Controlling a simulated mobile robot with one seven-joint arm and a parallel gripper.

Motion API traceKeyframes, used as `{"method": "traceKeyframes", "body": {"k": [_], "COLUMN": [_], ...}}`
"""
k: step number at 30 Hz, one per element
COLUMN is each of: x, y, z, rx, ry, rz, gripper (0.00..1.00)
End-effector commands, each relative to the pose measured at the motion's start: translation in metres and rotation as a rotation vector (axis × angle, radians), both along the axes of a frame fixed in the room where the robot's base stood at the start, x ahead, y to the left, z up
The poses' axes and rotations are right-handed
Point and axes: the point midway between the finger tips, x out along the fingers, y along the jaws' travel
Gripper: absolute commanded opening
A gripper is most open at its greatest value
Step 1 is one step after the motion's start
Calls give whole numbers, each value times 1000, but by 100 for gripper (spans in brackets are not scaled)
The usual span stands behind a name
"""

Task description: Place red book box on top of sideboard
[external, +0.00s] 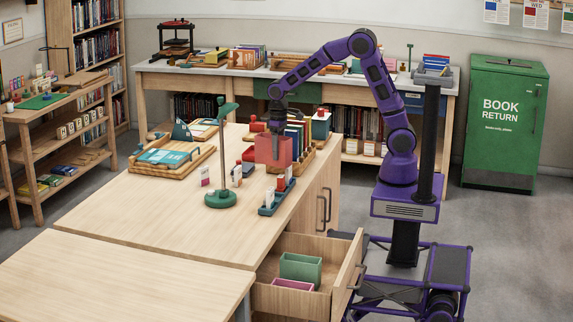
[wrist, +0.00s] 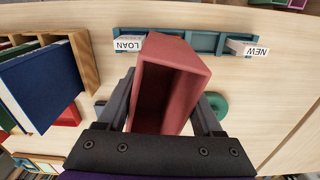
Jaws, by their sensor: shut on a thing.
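The red book box (external: 266,151) is an open, hollow red box. My gripper (external: 274,134) is shut on it, with its fingers on two opposite sides. In the wrist view the box (wrist: 178,55) sits between the two fingers, its open end facing the camera. The sideboard (external: 130,215) is a long pale wood cabinet with dark door handles and a pulled-out drawer (external: 337,285). The box is over the sideboard's right part, beside the book rack; I cannot tell whether it touches the top.
Close to the box are a wooden book rack (wrist: 84,66), a teal label holder (wrist: 198,41) with LOAN and NEW tags, and a green stand (external: 221,199). A wooden tray (external: 190,168) lies farther left. The sideboard's front left top is clear.

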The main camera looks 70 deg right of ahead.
Motion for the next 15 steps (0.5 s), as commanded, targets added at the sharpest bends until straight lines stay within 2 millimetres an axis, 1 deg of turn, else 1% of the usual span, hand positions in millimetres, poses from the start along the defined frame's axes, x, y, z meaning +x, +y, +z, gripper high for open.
{"method": "traceKeyframes", "body": {"k": [1, 3, 6, 10, 15], "x": [1, 2, 4, 4, 4], "y": [-8, -15, -23, -26, -25], "z": [-2, -3, -4, -5, -5], "rx": [0, 1, 1, 1, 1], "ry": [0, 0, -1, -1, -2], "rz": [12, 32, 49, 57, 60], "gripper": [8, 8, 8, 8, 8]}}
